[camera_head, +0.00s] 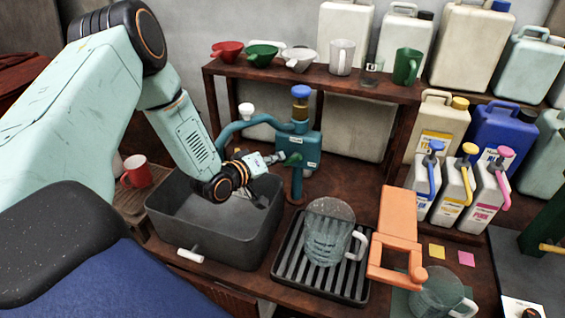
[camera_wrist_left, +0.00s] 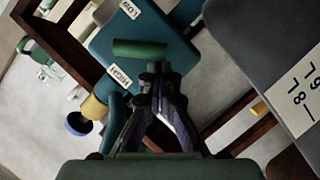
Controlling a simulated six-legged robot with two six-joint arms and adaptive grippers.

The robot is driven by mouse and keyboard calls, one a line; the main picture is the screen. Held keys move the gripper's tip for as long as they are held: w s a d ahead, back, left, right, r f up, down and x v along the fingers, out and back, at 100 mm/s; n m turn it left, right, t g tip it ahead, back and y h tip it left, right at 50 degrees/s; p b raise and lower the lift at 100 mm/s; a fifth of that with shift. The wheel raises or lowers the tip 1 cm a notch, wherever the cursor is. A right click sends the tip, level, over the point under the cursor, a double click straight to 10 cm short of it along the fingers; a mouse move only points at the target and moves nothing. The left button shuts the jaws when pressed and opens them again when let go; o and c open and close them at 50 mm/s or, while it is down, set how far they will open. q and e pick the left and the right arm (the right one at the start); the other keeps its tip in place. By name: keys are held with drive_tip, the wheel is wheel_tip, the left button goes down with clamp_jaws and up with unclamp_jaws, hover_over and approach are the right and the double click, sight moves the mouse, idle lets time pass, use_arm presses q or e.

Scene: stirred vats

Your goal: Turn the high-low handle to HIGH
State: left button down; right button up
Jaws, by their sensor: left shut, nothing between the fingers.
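The high-low handle is a short green bar (camera_wrist_left: 140,48) on the face of a teal valve box (camera_wrist_left: 165,25). In the left wrist view the bar lies crosswise between a LOW label (camera_wrist_left: 130,9) and a HIGH label (camera_wrist_left: 119,77). In the head view the handle (camera_head: 294,158) shows on the front of the teal box (camera_head: 312,148), behind the grey basin. My left gripper (camera_head: 280,157) is shut and empty, its tips close to the handle. In the wrist view its tips (camera_wrist_left: 158,68) are beside the bar's right end; I cannot tell whether they touch. My right gripper is not in view.
A grey basin (camera_head: 165,222) lies below my left arm. A glass jug (camera_head: 328,235) stands on a slatted black tray (camera_head: 283,270), beside an orange stand (camera_head: 398,215). A wooden shelf (camera_head: 330,82) with cups and funnels is above. Pump bottles (camera_head: 455,195) stand right.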

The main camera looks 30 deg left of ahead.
use_arm(q)
drive_tip(key=shift+d+f+n+t+h+b, duration=0.15)
drive_tip(key=shift+f+n+t+h+b, duration=0.6)
drive_tip(key=shift+n+b, duration=1.25)
drive_tip(key=shift+d+f+n+t+h+b, duration=0.1)
drive_tip(key=shift+f+n+t+h+b, duration=0.6)
drive_tip(key=shift+b, duration=2.35)
drive_tip(key=shift+f+g+y, duration=0.1)
drive_tip(key=shift+g+y, duration=0.15)
